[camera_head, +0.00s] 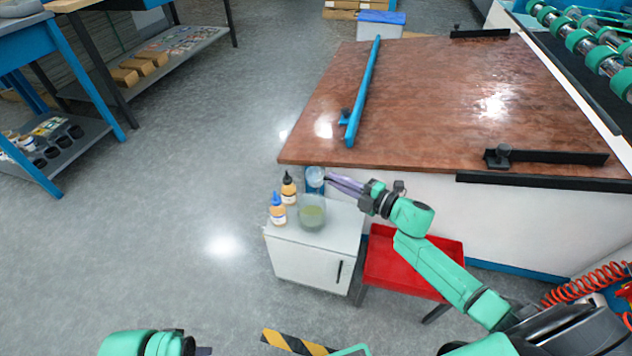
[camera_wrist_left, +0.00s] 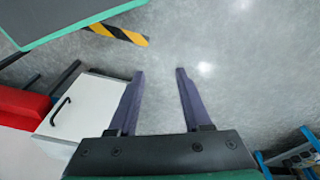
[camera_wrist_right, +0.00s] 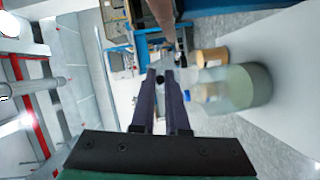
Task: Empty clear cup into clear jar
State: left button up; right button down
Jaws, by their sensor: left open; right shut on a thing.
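The clear jar (camera_head: 312,214) stands on the white cabinet and holds a greenish liquid. It also shows at the right of the right wrist view (camera_wrist_right: 248,87). My right gripper (camera_head: 330,178) is shut on the clear cup (camera_head: 315,178), at the cabinet's back edge, just beyond the jar in the head view. The cup looks apart from the jar; its contents and exact tilt are hard to tell. In the right wrist view the cup is barely distinguishable at the fingertips. My left gripper (camera_wrist_left: 160,74) is open and empty above the floor, away from the jar.
Two orange bottles, one black-capped (camera_head: 289,190) and one blue-capped (camera_head: 278,210), stand left of the jar on the white cabinet (camera_head: 305,262). A brown-topped table (camera_head: 430,110) rises behind. A red tray (camera_head: 400,265) is to the right. The floor at left is clear.

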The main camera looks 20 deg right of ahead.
jog(key=shift+w+d+r+m+g+p, duration=0.15)
jog(key=shift+w+r+m+g+p, duration=0.2)
jog(key=shift+m+p, duration=0.6)
pick_arm(q)
notch_tip(320, 180, down, 13)
jog(key=s+a+p, duration=0.2)
jog(key=shift+s+y+p, duration=0.15)
jog(key=shift+y+p, duration=0.25)
pick_arm(e)
jog(key=shift+w+d+r+m+g, duration=0.1)
jog(key=shift+w+d+m+g, duration=0.1)
jog(key=shift+m+g, duration=0.3)
pick_arm(q)
jog(key=shift+a+r, duration=0.1)
